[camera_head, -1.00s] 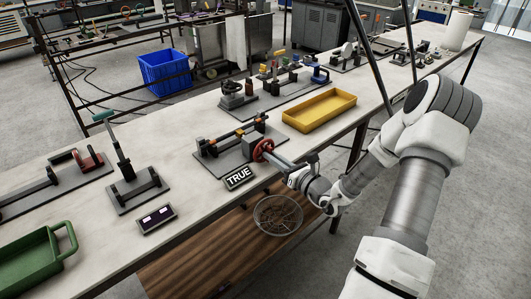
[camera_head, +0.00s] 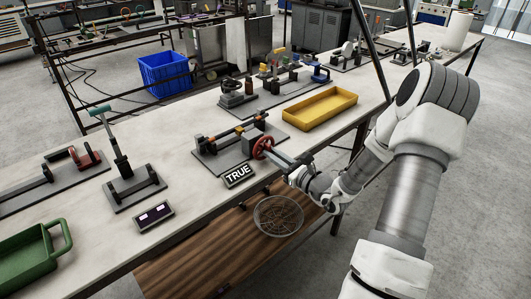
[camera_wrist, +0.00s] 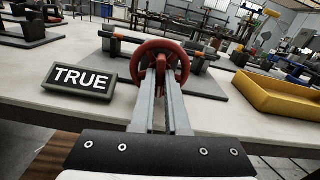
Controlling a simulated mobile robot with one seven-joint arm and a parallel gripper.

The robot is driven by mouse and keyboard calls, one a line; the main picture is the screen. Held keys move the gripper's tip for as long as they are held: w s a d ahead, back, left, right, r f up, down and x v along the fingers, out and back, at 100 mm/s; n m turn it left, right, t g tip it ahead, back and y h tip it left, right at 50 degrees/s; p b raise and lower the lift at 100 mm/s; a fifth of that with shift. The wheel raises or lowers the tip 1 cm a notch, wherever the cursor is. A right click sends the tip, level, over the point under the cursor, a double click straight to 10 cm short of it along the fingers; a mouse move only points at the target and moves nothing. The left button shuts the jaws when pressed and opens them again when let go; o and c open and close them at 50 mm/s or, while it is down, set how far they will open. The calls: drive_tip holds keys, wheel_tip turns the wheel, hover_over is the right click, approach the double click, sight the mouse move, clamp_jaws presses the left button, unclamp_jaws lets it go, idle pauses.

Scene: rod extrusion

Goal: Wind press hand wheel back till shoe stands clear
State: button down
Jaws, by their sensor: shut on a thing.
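The press (camera_head: 236,148) stands on a dark base plate near the front edge of the bench. Its red hand wheel (camera_head: 263,147) faces me and also shows in the wrist view (camera_wrist: 162,52). My gripper (camera_head: 272,154) reaches in from the right, and its long grey fingers are closed on the lower part of the wheel, as the wrist view (camera_wrist: 161,80) shows. An orange-tipped bar runs along the press behind the wheel. The shoe is hidden or too small to make out, so I cannot tell whether it stands clear.
A TRUE sign (camera_head: 239,176) stands on the bench just left of the wheel. A round wire basket (camera_head: 278,216) sits below the bench edge. A small dark display (camera_head: 155,217) lies further left.

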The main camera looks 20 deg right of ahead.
idle(0.4)
drive_tip(key=shift+f+n+b, duration=0.15)
drive_tip(key=shift+n+b, duration=0.65)
drive_tip(key=shift+n, duration=0.4)
drive_tip(key=shift+b, duration=0.4)
drive_tip(key=shift+n+b, duration=0.55)
drive_tip(key=shift+n, duration=0.05)
drive_tip(key=shift+n+b, duration=0.4)
